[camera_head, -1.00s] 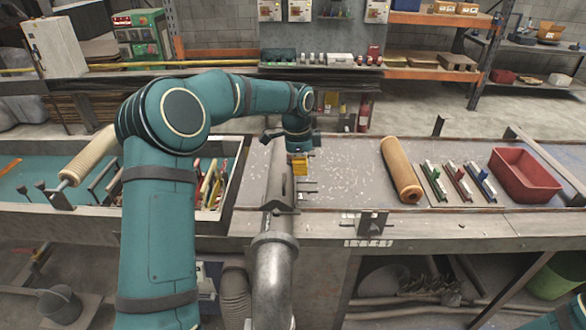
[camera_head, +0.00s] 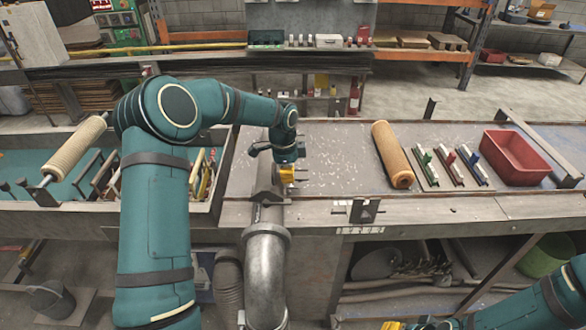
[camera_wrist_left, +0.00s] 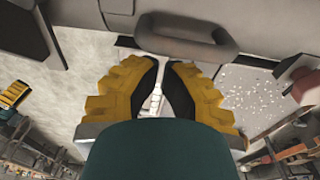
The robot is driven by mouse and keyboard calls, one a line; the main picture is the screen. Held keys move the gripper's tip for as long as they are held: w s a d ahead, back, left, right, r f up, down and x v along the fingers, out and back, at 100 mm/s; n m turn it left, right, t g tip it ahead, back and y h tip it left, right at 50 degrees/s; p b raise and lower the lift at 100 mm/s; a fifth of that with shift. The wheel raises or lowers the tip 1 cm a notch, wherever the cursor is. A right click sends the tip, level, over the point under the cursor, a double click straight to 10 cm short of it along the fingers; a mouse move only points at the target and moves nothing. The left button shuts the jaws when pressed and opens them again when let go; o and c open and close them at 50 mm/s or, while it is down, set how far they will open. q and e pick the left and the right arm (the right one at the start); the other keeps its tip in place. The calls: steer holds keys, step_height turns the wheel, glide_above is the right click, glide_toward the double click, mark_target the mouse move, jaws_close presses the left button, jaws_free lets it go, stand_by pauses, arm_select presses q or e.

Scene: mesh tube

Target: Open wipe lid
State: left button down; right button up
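A grey, curved metal cover (camera_head: 264,177) lies lengthwise on the bench left of centre, above a thick pipe. In the left wrist view a rounded dark grey handle (camera_wrist_left: 187,40) stands on a grey surface just beyond my fingertips. My left gripper (camera_head: 290,175) has yellow fingers and hangs at the cover's right side. In the left wrist view its fingers (camera_wrist_left: 161,62) are apart by a narrow gap, with nothing held between them. It looks clear of the handle. Only yellow bits of my right gripper (camera_head: 392,325) show at the bottom edge. I find no labelled wipe lid.
An orange-brown roll (camera_head: 392,155), a rack of coloured tools (camera_head: 450,167) and a red bin (camera_head: 515,158) stand on the right of the bench. The bench between cover and roll is clear.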

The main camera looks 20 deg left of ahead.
arm_select(q)
steer(key=shift+s+a+r, duration=0.5)
steer(key=shift+a+r, duration=0.05)
steer(key=shift+a, duration=0.2)
steer(key=shift+w, duration=0.1)
steer(key=shift+a+r, duration=0.25)
